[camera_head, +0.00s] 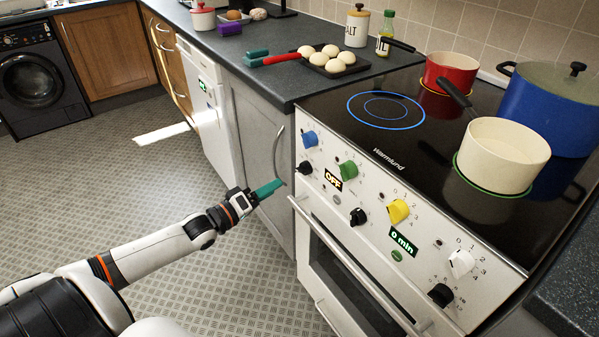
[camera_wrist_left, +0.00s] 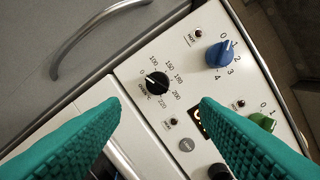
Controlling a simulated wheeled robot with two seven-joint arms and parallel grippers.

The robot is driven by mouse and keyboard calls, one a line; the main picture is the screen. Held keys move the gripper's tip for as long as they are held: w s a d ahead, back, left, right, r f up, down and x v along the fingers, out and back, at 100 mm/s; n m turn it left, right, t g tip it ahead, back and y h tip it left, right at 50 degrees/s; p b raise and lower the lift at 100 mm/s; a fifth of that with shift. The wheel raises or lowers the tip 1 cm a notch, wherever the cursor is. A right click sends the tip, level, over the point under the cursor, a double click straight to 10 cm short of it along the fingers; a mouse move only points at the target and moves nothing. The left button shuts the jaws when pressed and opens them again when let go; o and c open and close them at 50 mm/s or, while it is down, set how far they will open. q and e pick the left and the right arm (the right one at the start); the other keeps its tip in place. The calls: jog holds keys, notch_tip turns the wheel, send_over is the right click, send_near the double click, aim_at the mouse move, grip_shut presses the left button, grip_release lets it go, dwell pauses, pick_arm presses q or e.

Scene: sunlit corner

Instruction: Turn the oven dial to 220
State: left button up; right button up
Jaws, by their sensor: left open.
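The black oven dial (camera_head: 305,168) is on the white front panel of the stove, below the blue dial. In the left wrist view the oven dial (camera_wrist_left: 157,82) is ringed by numbers from 0 to 220. Its pale mark appears to face the 0 side. My left gripper (camera_head: 278,185) is open, with teal ribbed fingers, just left of the oven dial in the head view. In the wrist view its fingertips (camera_wrist_left: 160,103) are spread to either side of the dial, apparently not touching it. My right gripper is not in view.
Blue (camera_head: 310,139), green (camera_head: 348,171) and yellow (camera_head: 398,211) dials share the panel. A display reads OFF (camera_head: 333,179). The cabinet handle (camera_head: 277,152) and oven door handle (camera_head: 345,262) are close to my gripper. A cream pot (camera_head: 503,150) stands on the hob.

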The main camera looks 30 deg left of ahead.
aim_at(300, 172)
pick_arm(q)
jog(key=b+x, duration=0.1)
jog(key=x, duration=0.9)
jog(key=shift+a+f+b, duration=0.1)
jog(key=shift+f+b, duration=0.05)
jog(key=shift+b, duration=0.15)
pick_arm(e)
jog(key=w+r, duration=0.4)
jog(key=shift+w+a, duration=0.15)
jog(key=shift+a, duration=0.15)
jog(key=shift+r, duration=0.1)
pick_arm(q)
jog(key=c, duration=1)
